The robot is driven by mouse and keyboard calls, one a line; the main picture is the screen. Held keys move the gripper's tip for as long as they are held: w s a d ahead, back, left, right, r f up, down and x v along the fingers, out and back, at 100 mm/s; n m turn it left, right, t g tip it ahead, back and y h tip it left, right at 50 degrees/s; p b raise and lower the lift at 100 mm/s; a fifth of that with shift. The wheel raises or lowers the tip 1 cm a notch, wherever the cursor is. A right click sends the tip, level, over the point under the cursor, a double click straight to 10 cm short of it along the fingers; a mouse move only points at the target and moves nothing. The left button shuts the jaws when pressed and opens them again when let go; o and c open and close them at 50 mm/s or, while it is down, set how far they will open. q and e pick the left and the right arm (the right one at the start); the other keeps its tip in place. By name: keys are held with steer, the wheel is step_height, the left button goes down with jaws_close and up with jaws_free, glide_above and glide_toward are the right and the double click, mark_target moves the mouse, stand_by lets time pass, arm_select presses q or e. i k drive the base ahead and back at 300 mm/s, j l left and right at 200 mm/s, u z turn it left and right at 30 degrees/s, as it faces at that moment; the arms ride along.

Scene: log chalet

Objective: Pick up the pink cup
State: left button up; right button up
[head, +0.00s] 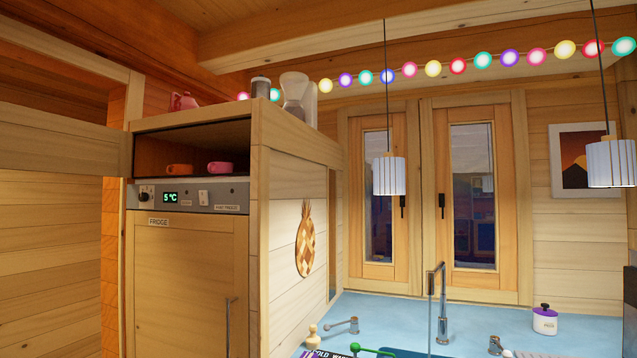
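The pink cup (221,168) stands in the open shelf compartment above the fridge, in the left part of the head view. An orange cup (179,169) stands just left of it, with a small gap between them. Both look upright. Neither of my grippers shows in the head view, so their state cannot be seen.
The fridge cabinet (185,285) with its control panel (222,195) is below the compartment. A pink kettle-like item (184,101) and glass vessels (294,97) stand on top. Pendant lamps (389,174) hang right of it. A blue counter (392,312) holds a tap (440,290).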

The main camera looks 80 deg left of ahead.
mark_target(213, 167)
steer(key=j+u, duration=0.2)
steer(key=u, duration=2.2)
